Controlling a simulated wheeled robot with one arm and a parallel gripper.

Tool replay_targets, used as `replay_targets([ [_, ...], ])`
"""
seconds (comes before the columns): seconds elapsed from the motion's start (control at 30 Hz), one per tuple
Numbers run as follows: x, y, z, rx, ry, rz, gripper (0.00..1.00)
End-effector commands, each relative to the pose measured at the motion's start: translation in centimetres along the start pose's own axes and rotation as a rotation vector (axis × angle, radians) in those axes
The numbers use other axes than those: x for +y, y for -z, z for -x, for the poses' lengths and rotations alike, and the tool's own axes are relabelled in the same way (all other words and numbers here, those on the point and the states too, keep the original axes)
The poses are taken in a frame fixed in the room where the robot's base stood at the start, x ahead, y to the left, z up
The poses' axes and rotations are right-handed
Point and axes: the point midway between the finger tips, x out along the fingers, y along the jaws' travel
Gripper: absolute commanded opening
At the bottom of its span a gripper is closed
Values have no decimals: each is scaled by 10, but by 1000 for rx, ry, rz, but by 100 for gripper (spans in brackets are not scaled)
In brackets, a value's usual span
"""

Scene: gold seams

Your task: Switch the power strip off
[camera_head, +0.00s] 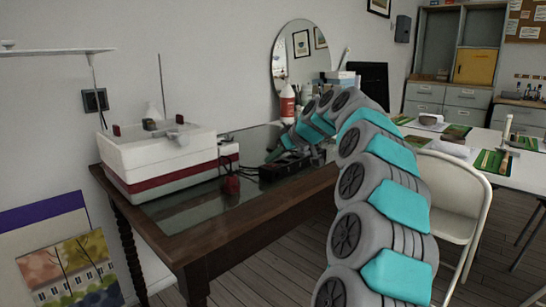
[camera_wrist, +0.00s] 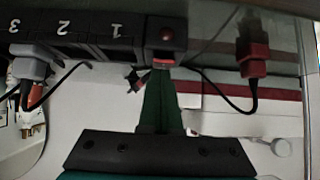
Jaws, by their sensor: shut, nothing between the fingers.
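The black power strip (camera_head: 285,167) lies on the glass-topped table. In the wrist view the strip (camera_wrist: 90,37) runs along the top, with upside-down numbers 1, 2 and 3. A red switch (camera_wrist: 166,35) sits on a raised block at its end beside number 1. My gripper (camera_wrist: 162,68) is shut and empty, its green fingers pointing at the switch block. The tips are right by the switch; I cannot tell whether they touch it, or whether it is on or off. In the head view my arm mostly hides the gripper.
A grey plug (camera_wrist: 30,62) is near number 3. A red plug (camera_wrist: 253,58) with a black cable lies off the switch end. A white and red box (camera_head: 160,158) stands left on the table. A red and white bottle (camera_head: 287,101) and a round mirror (camera_head: 298,55) are behind.

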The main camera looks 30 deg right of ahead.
Motion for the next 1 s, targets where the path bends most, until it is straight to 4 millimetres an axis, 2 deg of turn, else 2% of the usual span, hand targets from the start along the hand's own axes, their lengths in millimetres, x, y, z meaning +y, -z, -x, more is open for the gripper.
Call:
replay_targets([
  [0.43,1,13,-6,1,-2,0,0],
  [0.77,1,14,-7,2,-2,0,0],
  [0.87,0,17,-5,2,-2,1,0],
  [1.0,-7,30,6,5,-4,1,0],
])
